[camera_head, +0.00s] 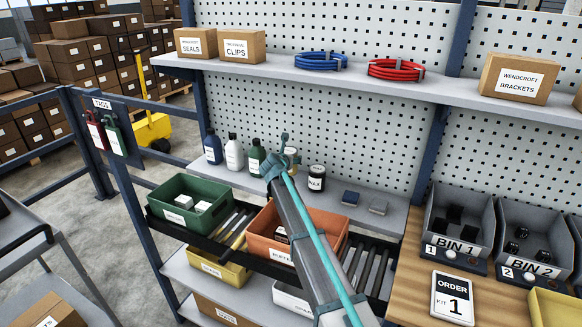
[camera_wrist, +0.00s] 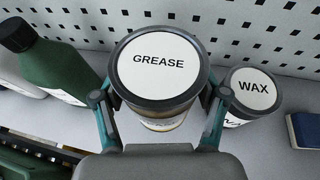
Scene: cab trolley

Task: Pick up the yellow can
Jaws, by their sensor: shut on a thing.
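The yellow can (camera_wrist: 160,124) has a dark-rimmed white lid marked GREASE and a yellow body, seen from above in the wrist view. My gripper (camera_wrist: 160,108) is shut on it, one finger on each side just below the lid. In the head view the can (camera_head: 291,154) shows only in part behind my gripper (camera_head: 279,161), above the middle shelf. I cannot tell whether its base touches the shelf.
The WAX can (camera_head: 317,178) stands close on the right, and a green bottle (camera_head: 257,157) on the left. The pegboard (camera_head: 370,130) is behind. An upper shelf (camera_head: 350,80) hangs above. An orange bin (camera_head: 334,222) sits below.

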